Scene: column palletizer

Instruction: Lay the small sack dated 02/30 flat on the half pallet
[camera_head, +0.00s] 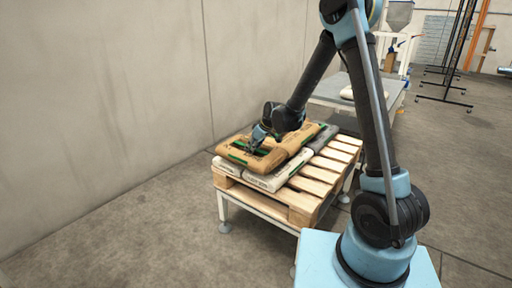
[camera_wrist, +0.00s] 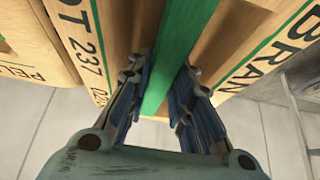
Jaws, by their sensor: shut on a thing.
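My gripper (camera_head: 257,139) is down at the brown sacks on the pallet. In the wrist view its two fingers (camera_wrist: 160,95) are closed in on a brown sack (camera_wrist: 122,30) with a green band (camera_wrist: 178,45). The print reads "OT 237", then "02", with the rest of the date cut off; "BRAN" stands on the right. In the head view the brown sack (camera_head: 233,158) lies on top of pale sacks on the wooden pallet (camera_head: 305,200). My fingers hide part of it.
A second brown sack (camera_head: 299,137) lies beside it. Pale sacks (camera_head: 270,179) are underneath, and a grey sack (camera_head: 324,138) lies behind. The right-hand slats are bare. A pale sack (camera_head: 348,92) lies on the grey table (camera_head: 325,90) behind. A wall (camera_head: 110,90) stands left.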

